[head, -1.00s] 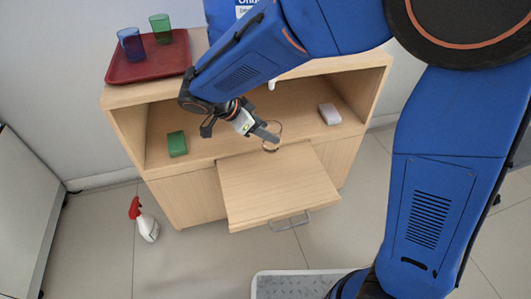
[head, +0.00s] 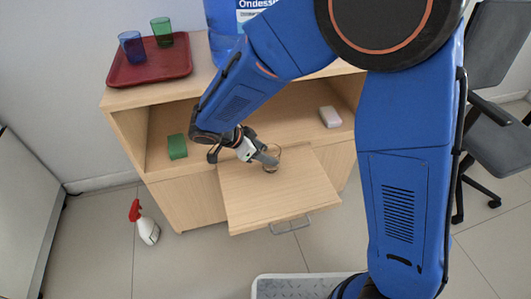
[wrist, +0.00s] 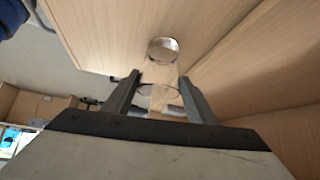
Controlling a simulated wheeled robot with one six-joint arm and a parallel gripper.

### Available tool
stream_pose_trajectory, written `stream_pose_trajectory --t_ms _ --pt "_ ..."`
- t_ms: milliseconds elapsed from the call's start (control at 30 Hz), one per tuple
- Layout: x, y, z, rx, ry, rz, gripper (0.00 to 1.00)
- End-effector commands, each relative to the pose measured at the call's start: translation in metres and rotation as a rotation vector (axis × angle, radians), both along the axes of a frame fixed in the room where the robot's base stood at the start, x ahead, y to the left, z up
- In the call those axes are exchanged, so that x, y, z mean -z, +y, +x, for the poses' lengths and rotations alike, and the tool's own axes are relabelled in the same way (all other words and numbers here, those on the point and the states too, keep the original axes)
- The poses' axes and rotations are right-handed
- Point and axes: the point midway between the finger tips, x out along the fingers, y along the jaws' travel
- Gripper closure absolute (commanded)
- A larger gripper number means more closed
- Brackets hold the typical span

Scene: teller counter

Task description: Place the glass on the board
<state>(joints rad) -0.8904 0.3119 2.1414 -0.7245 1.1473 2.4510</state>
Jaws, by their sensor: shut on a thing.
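A clear glass (head: 272,160) is held in my gripper (head: 270,160), over the rear part of the pull-out board (head: 280,201). The board is a flat, light wooden panel extending from the cabinet front. In the wrist view my gripper (wrist: 160,97) has its two dark fingers on either side of the glass (wrist: 162,52), whose round end shows against the wood of the board (wrist: 112,30). The glass is see-through, so its outline is faint. I cannot tell whether it touches the board or hangs just above it.
A red tray (head: 150,76) on the cabinet top holds a blue glass (head: 131,46) and a green glass (head: 162,31). A green block (head: 177,147) and a pale pink block (head: 330,116) lie on the shelf. A spray bottle (head: 147,229) stands on the floor. The board's front is clear.

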Motion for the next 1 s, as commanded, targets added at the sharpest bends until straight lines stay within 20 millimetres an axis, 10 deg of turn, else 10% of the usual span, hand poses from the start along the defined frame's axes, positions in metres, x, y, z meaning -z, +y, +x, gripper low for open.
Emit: stream_pose_trajectory --t_ms 133,167,233,667,1000 --pt "0.003 0.0 0.0 0.001 0.001 0.0 0.95" --pt "0.003 0.0 0.0 0.0 0.0 0.0 0.46" --pt "0.003 0.0 0.0 0.0 0.0 0.0 0.3" --pt "-0.004 0.003 -0.001 -0.001 -0.001 0.002 0.3" --pt "-0.048 0.039 -0.019 -0.003 -0.001 0.003 0.3"
